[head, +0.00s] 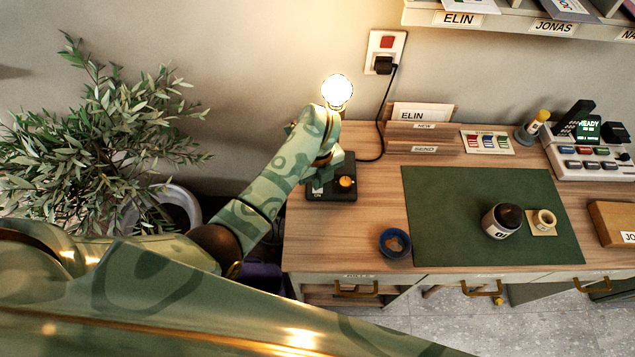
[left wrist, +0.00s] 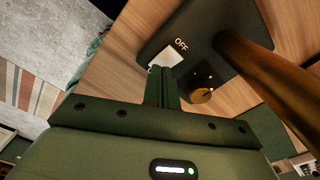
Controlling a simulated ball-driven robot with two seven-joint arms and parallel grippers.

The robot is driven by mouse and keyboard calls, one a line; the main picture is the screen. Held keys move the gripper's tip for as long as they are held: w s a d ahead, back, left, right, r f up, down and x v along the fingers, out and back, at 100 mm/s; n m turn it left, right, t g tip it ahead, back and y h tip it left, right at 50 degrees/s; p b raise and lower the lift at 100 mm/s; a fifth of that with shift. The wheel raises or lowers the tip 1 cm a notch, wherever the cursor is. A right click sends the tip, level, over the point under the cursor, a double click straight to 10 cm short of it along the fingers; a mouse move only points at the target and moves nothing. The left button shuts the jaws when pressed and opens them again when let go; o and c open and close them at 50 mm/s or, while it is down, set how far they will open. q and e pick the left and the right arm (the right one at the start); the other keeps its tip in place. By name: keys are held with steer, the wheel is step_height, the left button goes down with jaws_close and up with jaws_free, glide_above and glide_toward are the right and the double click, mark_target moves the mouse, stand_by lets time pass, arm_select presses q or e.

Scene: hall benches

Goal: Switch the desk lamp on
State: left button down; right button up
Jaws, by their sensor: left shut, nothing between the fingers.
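The desk lamp stands at the left end of the desk. Its bulb (head: 337,92) glows bright in the head view. The dark lamp base (head: 343,193) carries an orange-brass knob (head: 346,182) and a small ON label. In the left wrist view the base (left wrist: 178,25) shows an OFF label, a white rocker switch (left wrist: 163,57), the knob (left wrist: 202,95) and a brass stem (left wrist: 262,68). My left gripper (left wrist: 163,78) is shut and empty, its tips at the white switch; I cannot tell whether they touch. In the head view my arm hides part of the lamp.
A wall socket (head: 386,50) holds a plug with a black cable. On the desk (head: 350,240) are a green mat (head: 440,210), a blue ring-shaped item (head: 394,243), a dark jar (head: 502,222) and a letter rack (head: 425,140). A potted plant (head: 100,130) stands left.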

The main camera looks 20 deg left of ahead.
arm_select(q)
step_height(320, 180, up, 6)
steer(key=p, duration=0.4)
steer(key=shift+p, duration=0.3)
steer(key=shift+s+f, duration=0.1)
steer(key=shift+s, duration=0.05)
